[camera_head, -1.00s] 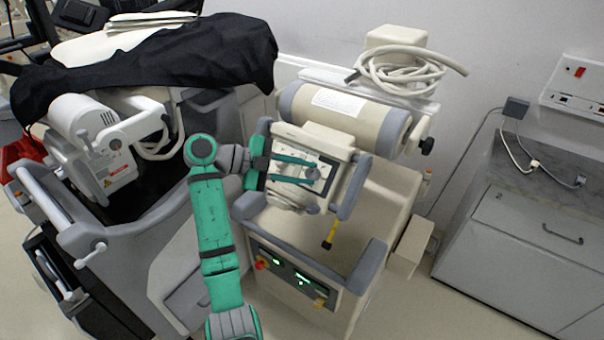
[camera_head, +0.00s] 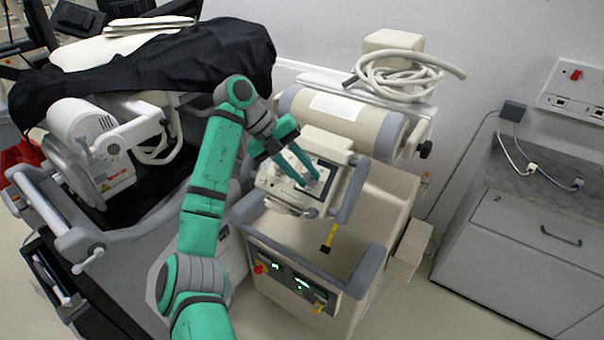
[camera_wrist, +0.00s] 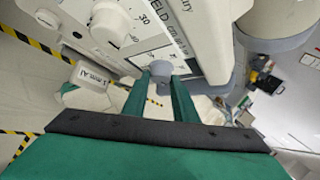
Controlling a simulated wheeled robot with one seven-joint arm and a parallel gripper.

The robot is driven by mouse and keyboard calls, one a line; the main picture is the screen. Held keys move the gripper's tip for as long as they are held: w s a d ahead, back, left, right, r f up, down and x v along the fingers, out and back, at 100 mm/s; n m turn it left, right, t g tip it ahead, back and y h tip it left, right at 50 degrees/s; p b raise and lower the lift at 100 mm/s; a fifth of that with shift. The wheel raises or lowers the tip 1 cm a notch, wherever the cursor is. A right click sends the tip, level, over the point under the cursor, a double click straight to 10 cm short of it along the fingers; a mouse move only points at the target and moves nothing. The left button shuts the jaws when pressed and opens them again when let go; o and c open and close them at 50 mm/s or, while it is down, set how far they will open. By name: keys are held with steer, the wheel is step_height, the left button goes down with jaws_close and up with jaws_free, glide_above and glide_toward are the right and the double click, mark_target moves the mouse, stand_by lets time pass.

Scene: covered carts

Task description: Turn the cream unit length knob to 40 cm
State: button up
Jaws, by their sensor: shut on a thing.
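The cream unit (camera_head: 330,215) stands in the middle of the head view, with a tilted control panel on its upper part. My gripper (camera_head: 312,180) reaches the panel from the upper left, its fingers slanting down to the right. In the wrist view my gripper (camera_wrist: 161,76) is shut on a grey knob (camera_wrist: 160,68), one finger on each side. A larger white knob (camera_wrist: 110,23) on the same panel has a printed scale with 30 and 40 beside it, near the word FIELD. I cannot read the setting of the gripped knob.
A cream cylinder (camera_head: 345,117) and a coiled pale hose (camera_head: 405,72) lie behind the panel. Grey handles (camera_head: 350,190) flank it. A cart under a black cover (camera_head: 150,65) stands at the left. A grey cabinet (camera_head: 530,235) is at the right.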

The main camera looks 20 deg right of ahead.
steer(key=shift+s+d+f+m+y, duration=0.15)
steer(key=shift+m+y, duration=0.35)
steer(key=shift+m, duration=0.2)
steer(key=o, duration=1)
steer(key=shift+o, duration=0.2)
steer(key=v, duration=1.1)
steer(key=shift+d, duration=0.1)
